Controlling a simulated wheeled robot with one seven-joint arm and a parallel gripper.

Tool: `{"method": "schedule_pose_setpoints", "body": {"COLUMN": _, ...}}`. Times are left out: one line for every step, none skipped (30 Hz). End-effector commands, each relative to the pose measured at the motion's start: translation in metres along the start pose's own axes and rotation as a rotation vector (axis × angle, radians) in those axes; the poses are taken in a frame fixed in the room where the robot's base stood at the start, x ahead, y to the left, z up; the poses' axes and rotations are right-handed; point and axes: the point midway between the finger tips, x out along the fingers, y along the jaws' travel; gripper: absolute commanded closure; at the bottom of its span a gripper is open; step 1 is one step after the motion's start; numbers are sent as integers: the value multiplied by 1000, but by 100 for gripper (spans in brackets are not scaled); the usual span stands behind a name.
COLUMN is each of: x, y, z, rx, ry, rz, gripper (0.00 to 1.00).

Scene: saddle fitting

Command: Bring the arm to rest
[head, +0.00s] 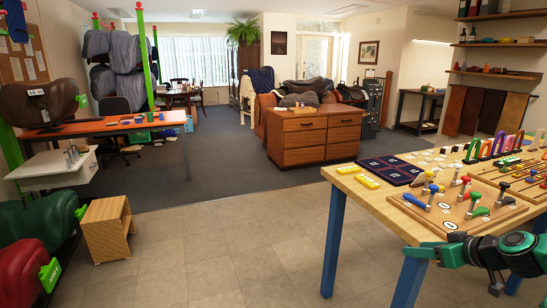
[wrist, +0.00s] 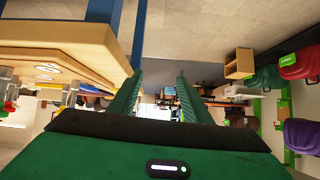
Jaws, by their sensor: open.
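My arm (head: 490,252), green and black, shows at the lower right of the head view, by the front edge of the wooden workbench (head: 350,181). My gripper (wrist: 156,90) shows in the wrist view with its two green fingers apart. Nothing is between them. The wrist picture is upside down, and the workbench (wrist: 75,35) appears at its upper left, beside the fingers. I cannot tell the exact gap between the arm and the bench edge.
A wooden box (head: 107,228) and saddles (head: 35,227) stand at left. Open tiled floor (head: 220,265) lies between. A drawer cabinet (head: 310,137) is farther back.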

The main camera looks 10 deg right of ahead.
Motion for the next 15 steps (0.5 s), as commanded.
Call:
{"method": "schedule_pose_setpoints", "body": {"x": -1, "y": -16, "z": 4, "rx": -10, "ry": -68, "rz": -24, "gripper": 56}}
{"method": "schedule_pose_setpoints", "body": {"x": -3, "y": -23, "z": 10, "rx": -5, "ry": -112, "rz": -34, "gripper": 56}}
{"method": "schedule_pose_setpoints", "body": {"x": -6, "y": -32, "z": 17, "rx": 3, "ry": -169, "rz": -44, "gripper": 56}}
{"method": "schedule_pose_setpoints", "body": {"x": -10, "y": -38, "z": 21, "rx": 11, "ry": -211, "rz": -47, "gripper": 56}}
{"method": "schedule_pose_setpoints", "body": {"x": -14, "y": -44, "z": 26, "rx": 19, "ry": -253, "rz": -49, "gripper": 56}}
{"method": "schedule_pose_setpoints", "body": {"x": -21, "y": -50, "z": 32, "rx": 35, "ry": -308, "rz": -46, "gripper": 56}}
{"method": "schedule_pose_setpoints", "body": {"x": -26, "y": -54, "z": 37, "rx": 47, "ry": -348, "rz": -41, "gripper": 56}}
{"method": "schedule_pose_setpoints", "body": {"x": -32, "y": -58, "z": 41, "rx": 60, "ry": -387, "rz": -34, "gripper": 56}}
{"method": "schedule_pose_setpoints", "body": {"x": -41, "y": -63, "z": 46, "rx": 80, "ry": -436, "rz": -22, "gripper": 56}}
{"method": "schedule_pose_setpoints", "body": {"x": -48, "y": -67, "z": 50, "rx": 97, "ry": -472, "rz": -10, "gripper": 56}}
{"method": "schedule_pose_setpoints", "body": {"x": -55, "y": -70, "z": 53, "rx": 115, "ry": -507, "rz": 3, "gripper": 56}}
{"method": "schedule_pose_setpoints", "body": {"x": -66, "y": -73, "z": 57, "rx": 141, "ry": -550, "rz": 25, "gripper": 56}}
{"method": "schedule_pose_setpoints", "body": {"x": -74, "y": -76, "z": 59, "rx": 161, "ry": -580, "rz": 42, "gripper": 56}}
{"method": "schedule_pose_setpoints", "body": {"x": -82, "y": -79, "z": 62, "rx": 184, "ry": -610, "rz": 61, "gripper": 56}}
{"method": "schedule_pose_setpoints", "body": {"x": -94, "y": -82, "z": 65, "rx": 217, "ry": -646, "rz": 88, "gripper": 56}}
